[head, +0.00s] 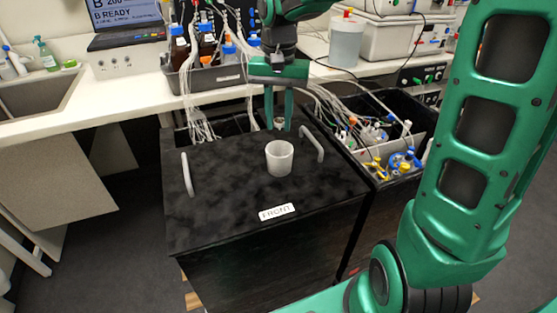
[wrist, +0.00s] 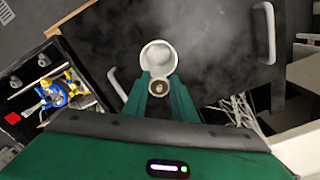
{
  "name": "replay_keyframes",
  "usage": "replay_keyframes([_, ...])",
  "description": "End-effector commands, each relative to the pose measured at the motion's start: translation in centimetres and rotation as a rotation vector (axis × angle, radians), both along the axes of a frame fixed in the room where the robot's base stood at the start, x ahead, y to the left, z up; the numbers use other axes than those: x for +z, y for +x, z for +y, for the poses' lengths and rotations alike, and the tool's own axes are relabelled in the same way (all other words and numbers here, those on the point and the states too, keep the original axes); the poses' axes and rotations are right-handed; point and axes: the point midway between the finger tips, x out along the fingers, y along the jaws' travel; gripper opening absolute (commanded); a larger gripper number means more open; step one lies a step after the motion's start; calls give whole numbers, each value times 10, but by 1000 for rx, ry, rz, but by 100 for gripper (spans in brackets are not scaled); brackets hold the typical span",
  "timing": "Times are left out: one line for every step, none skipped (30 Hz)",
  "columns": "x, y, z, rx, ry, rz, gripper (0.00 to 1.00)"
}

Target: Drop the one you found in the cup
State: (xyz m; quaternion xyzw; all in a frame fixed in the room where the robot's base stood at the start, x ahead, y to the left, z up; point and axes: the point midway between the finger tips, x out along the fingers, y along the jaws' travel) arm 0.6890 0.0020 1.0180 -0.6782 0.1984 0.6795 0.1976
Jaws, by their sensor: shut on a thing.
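A white cup (head: 279,160) stands upright on the black lid (head: 230,195) marked FRONT; it also shows in the wrist view (wrist: 158,55), seen from above, and looks empty. My gripper (head: 278,122) points down behind the cup in the head view, above the lid. Its green fingers are shut on a small pale round thing (wrist: 158,88) with a dark centre. In the wrist view the held thing appears just beside the cup's near rim, not over its opening. The thing is too small to identify.
The lid has two pale handles, one left (head: 187,174) and one right (head: 312,144) of the cup. A black bin (head: 377,178) with tubing and coloured caps stands to the right. A counter with a bottle rack (head: 205,80) lies behind, with loose tubes hanging down.

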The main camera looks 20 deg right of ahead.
Motion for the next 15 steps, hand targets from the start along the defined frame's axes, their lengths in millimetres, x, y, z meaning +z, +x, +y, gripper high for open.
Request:
replay_keyframes([-3, 0, 0, 0, 0, 1, 1])
replay_keyframes([-4, -1, 0, 0, 0, 1, 1])
replay_keyframes([-5, -1, 0, 0, 0, 1, 1])
replay_keyframes([-6, -1, 0, 0, 0, 1, 1])
replay_keyframes([-6, -1, 0, 0, 0, 1, 1])
replay_keyframes([-6, -1, 0, 0, -1, 1, 1])
replay_keyframes([-6, 0, 0, 0, -1, 1, 1])
replay_keyframes([-6, 0, 0, 0, -1, 1, 1])
replay_keyframes([-6, 0, 0, 0, -1, 1, 1])
replay_keyframes([-6, 0, 0, 0, -1, 1, 1])
replay_keyframes([-6, 0, 0, 0, -1, 1, 1])
replay_keyframes([-6, 0, 0, 0, -1, 1, 1])
replay_keyframes([-6, 0, 0, 0, -1, 1, 32])
replay_keyframes([-6, 0, 0, 0, -1, 1, 39])
replay_keyframes([-6, 0, 0, 0, -1, 1, 46])
